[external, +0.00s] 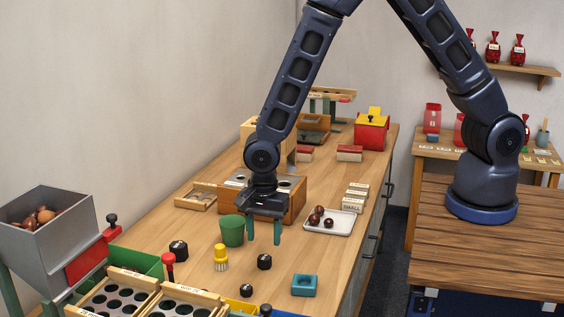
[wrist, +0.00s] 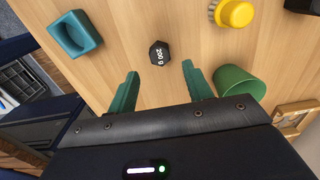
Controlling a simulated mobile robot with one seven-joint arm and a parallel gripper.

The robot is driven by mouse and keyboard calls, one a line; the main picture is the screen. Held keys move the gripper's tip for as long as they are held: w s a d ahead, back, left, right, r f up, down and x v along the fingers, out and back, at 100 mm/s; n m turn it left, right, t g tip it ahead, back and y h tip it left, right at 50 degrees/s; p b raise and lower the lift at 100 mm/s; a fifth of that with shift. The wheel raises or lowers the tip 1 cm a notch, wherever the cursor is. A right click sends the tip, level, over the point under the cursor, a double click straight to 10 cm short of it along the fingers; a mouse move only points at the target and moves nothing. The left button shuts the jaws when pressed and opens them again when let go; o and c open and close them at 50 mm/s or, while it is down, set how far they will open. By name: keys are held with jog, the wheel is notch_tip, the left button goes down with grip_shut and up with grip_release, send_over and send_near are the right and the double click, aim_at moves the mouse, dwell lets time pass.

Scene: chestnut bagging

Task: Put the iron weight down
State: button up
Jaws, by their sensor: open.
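A black hexagonal iron weight (external: 264,262) stands on the wooden worktop. In the wrist view the weight (wrist: 159,60) shows "200 g" on its top and lies ahead of the fingertips, between their lines but apart from them. My gripper (external: 263,232) is open and empty above the worktop, with its two green fingers pointing down. In the wrist view my gripper (wrist: 160,76) has its fingers spread wide. Another black weight (external: 178,250) stands further left on the worktop, and a small black one (external: 246,290) stands nearer the front.
A green cup (external: 232,230) stands close to my gripper's left finger. A white tray (external: 345,224) holds several chestnuts. A grey hopper (external: 50,232) stands at the left.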

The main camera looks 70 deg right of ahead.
notch_tip(320, 180, up, 6)
jog(key=shift+r, duration=0.15)
notch_tip(320, 180, up, 15)
jog(key=n+t+y, duration=0.1)
jog(key=n, duration=0.4)
send_over(265, 257)
jog(key=s+d, duration=0.3)
jog(key=d, duration=0.5)
jog(key=s+d+r+n+t, duration=0.1)
jog(key=s+d+r+n, duration=0.15)
jog(key=r, duration=0.25)
jog(key=s+d+r+n, duration=0.2)
jog(key=s+d+r, duration=0.1)
jog(key=d+r, duration=0.15)
jog(key=s+d+r+n+t, duration=0.1)
jog(key=s+d+r+n, duration=0.1)
jog(key=s, duration=0.4)
jog(key=s+d+r+n, duration=0.3)
jog(key=s+d+r, duration=0.1)
jog(key=s, duration=0.3)
jog(key=s+d+r+n+t+h, duration=0.1)
jog(key=s+d+r+n, duration=0.2)
jog(key=s, duration=0.3)
jog(key=shift+s+d+r+t, duration=0.2)
jog(key=shift+s+d+t, duration=0.1)
jog(key=shift+d, duration=0.1)
jog(key=shift+n, duration=0.25)
jog(key=o, duration=0.3)
